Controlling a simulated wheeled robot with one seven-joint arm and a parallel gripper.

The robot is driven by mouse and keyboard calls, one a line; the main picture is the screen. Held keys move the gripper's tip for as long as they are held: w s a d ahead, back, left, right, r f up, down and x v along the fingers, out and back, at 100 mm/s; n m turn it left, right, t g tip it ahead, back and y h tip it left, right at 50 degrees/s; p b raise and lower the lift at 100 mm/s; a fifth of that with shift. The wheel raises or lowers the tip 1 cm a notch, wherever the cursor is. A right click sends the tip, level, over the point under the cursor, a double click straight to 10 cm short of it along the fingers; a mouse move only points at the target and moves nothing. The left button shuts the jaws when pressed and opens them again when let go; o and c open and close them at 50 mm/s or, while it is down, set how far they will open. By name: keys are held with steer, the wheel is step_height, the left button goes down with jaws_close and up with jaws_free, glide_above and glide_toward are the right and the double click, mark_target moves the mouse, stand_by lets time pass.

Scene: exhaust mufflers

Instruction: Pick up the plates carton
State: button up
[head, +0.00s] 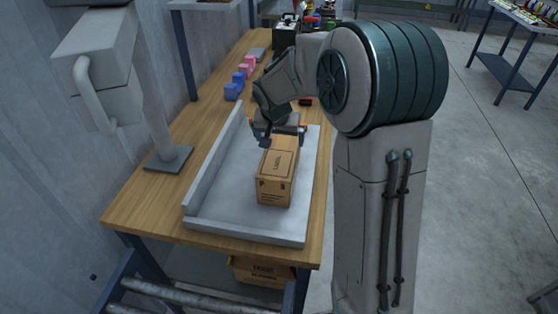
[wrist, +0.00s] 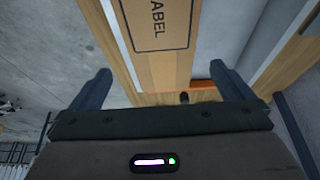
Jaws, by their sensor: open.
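A brown cardboard carton (head: 273,190) sits in a grey tray (head: 225,205) on the wooden bench; I take it as the plates carton, though I cannot read that word on it. Its top carries a printed label panel, which also shows on the carton in the wrist view (wrist: 158,25). My gripper (head: 283,137) is open at the carton's far end. In the wrist view my gripper's two fingers (wrist: 161,72) stand apart, one on each side of the carton in the picture. I cannot tell whether either finger touches it. My arm hides part of the tray's far end.
The tray has a raised wall on its left. A grey stand (head: 168,159) is left of it on the bench (head: 150,205). Blue blocks (head: 234,91) and pink blocks lie farther back. Another carton (head: 262,271) is under the bench. The floor (head: 480,190) at right is clear.

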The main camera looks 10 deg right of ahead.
mark_target(280, 151)
steer(key=x, duration=0.5)
steer(key=shift+f, duration=0.25)
steer(key=shift+p+x, duration=0.8)
steer(key=shift+x, duration=2.1)
steer(key=shift+a+r, duration=0.1)
steer(key=shift+a, duration=0.1)
steer(key=c, duration=1.4)
